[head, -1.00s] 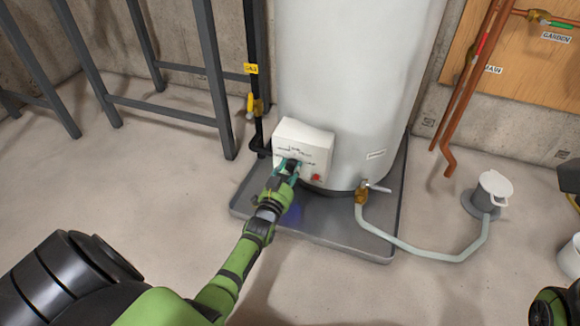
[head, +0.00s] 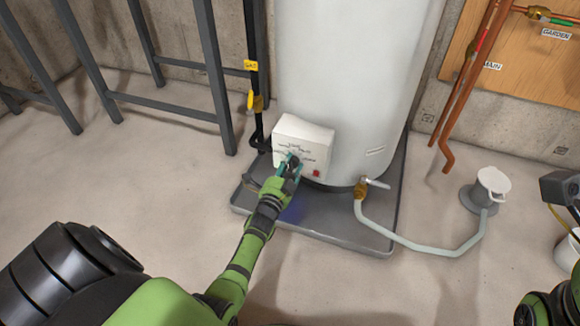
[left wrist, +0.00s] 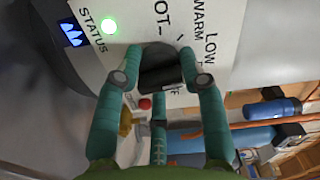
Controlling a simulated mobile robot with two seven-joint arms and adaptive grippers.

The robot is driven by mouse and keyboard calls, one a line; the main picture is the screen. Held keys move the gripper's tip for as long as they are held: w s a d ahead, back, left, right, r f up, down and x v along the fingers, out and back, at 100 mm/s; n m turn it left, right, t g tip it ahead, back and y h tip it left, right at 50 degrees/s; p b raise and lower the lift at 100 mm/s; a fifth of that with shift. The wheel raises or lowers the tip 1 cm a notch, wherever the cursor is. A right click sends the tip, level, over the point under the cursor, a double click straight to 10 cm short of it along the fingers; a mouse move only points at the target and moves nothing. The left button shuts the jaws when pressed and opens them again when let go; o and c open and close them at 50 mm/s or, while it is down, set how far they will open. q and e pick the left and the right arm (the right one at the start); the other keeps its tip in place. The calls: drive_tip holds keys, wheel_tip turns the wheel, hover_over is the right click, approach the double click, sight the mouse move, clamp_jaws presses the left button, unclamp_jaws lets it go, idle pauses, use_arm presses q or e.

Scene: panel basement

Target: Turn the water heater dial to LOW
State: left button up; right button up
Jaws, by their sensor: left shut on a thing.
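The white water heater (head: 355,80) stands in a grey drip pan. Its white control box (head: 305,136) is low on the front. The black dial (left wrist: 160,68) sits on the box face and shows between my left gripper's teal fingers in the left wrist view. My left gripper (head: 290,162) is shut on the dial, fingers on opposite sides. HOT, WARM and LOW labels are partly visible around the dial in the left wrist view; the OFF label is mostly covered. I cannot tell where the dial's pointer is. My right gripper cannot be made out.
A green status light (left wrist: 109,26) glows on the box. A red button (head: 316,173) is right of the dial. A brass drain valve (head: 360,189) with a hose leads right to a grey floor drain (head: 480,196). A black gas pipe (head: 257,80) and grey rack (head: 215,75) stand left.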

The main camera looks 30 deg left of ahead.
use_arm(q)
drive_tip(key=shift+s+a+f+m, duration=0.1)
drive_tip(key=shift+a+m, duration=0.2)
drive_tip(key=shift+m, duration=0.2)
drive_tip(key=o, duration=1.2)
drive_tip(key=shift+c, duration=0.2)
drive_tip(key=shift+d, duration=0.1)
drive_tip(key=shift+s+d, duration=0.1)
drive_tip(key=shift+s, duration=0.2)
drive_tip(key=v, duration=1.1)
